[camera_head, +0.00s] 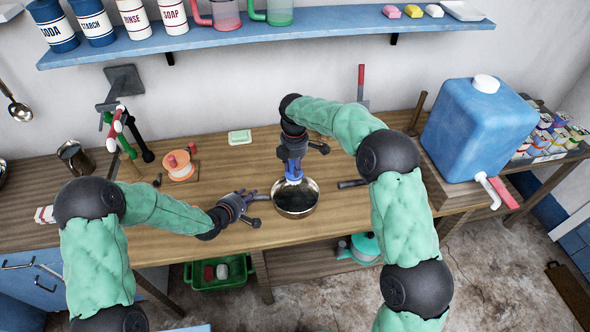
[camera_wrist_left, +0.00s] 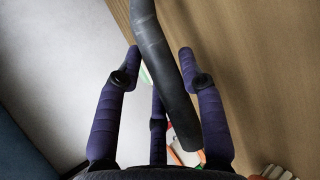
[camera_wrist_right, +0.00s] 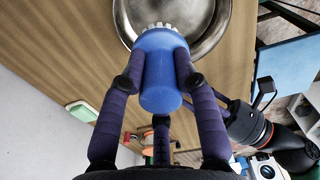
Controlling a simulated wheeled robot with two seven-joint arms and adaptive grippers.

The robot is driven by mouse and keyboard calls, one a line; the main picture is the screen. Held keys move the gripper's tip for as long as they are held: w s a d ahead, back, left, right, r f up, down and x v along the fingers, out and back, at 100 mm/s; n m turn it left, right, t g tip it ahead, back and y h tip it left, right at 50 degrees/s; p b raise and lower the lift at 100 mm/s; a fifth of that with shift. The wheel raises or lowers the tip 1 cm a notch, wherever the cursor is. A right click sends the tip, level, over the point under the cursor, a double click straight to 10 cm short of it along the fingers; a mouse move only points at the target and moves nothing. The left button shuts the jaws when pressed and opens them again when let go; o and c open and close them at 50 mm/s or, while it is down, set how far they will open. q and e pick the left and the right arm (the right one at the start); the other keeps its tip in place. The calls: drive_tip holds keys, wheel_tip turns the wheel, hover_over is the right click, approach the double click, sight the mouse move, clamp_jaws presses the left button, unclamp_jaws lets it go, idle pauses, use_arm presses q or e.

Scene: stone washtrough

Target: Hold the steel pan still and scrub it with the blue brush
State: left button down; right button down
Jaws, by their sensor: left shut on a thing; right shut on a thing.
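The steel pan (camera_head: 296,207) is a round, shiny bowl with a dark inside near the front edge of the wooden counter. My left gripper (camera_head: 256,198) is at its left, shut on the pan's dark handle (camera_wrist_left: 165,75). My right gripper (camera_head: 293,160) is above the pan's far side, shut on the blue brush (camera_wrist_right: 160,85). The brush (camera_head: 293,172) points down with pale bristles at the pan's rim area in the right wrist view; the pan (camera_wrist_right: 205,35) lies beyond them. Whether the bristles touch the metal cannot be told.
A blue water tank (camera_head: 478,130) stands at the right. A dark bar (camera_head: 352,183) lies right of the pan. A blue shelf (camera_head: 300,26) spans the wall.

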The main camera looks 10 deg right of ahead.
drive_tip(key=w, duration=0.8)
drive_tip(key=shift+w, duration=0.15)
use_arm(q)
drive_tip(key=c, duration=0.7)
unclamp_jaws()
drive_tip(key=shift+s+a+r, duration=0.1)
drive_tip(key=shift+s+a+r, duration=0.1)
drive_tip(key=shift+s+r, duration=0.05)
drive_tip(key=v, duration=1.1)
drive_tip(key=shift+s, duration=0.15)
